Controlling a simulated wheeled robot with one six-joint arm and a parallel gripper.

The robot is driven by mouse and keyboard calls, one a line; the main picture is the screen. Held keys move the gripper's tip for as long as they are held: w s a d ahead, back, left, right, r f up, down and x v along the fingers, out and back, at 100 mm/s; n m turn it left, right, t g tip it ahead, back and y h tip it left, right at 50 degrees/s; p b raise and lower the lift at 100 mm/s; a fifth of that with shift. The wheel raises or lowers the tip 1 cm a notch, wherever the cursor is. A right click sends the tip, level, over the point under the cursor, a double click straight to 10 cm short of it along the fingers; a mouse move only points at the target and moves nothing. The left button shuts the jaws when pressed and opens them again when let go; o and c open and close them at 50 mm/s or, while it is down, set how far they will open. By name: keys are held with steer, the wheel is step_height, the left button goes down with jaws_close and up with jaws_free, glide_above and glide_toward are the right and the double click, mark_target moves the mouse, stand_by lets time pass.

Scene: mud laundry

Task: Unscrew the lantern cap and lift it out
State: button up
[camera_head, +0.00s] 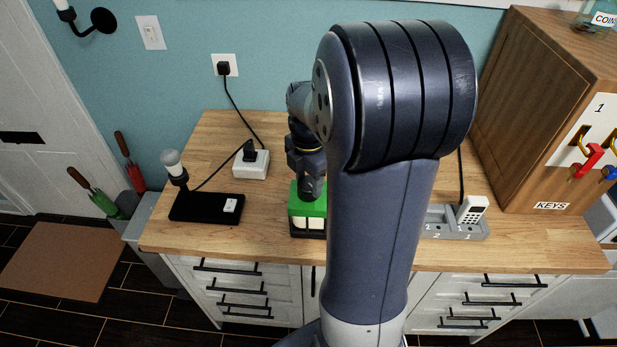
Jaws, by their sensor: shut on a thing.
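The lantern (300,222) is a boxy body with a green top and pale windows, standing upright on the wooden counter near its front edge. My arm covers its right side. My gripper (311,194) points down onto the lantern's top from above. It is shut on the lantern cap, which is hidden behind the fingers. I cannot tell whether the cap is clear of the lantern's top.
A black base with a bulb (206,207) and a white power block (251,163) with cords are left of the lantern. A grey numbered tray (455,236) with a white handset (472,210) is right. A wooden key cabinet (540,110) stands far right. Counter is bare between lantern and black base.

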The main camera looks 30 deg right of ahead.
steer(key=o, duration=1.1)
steer(key=shift+c, duration=0.5)
steer(key=c, duration=0.3)
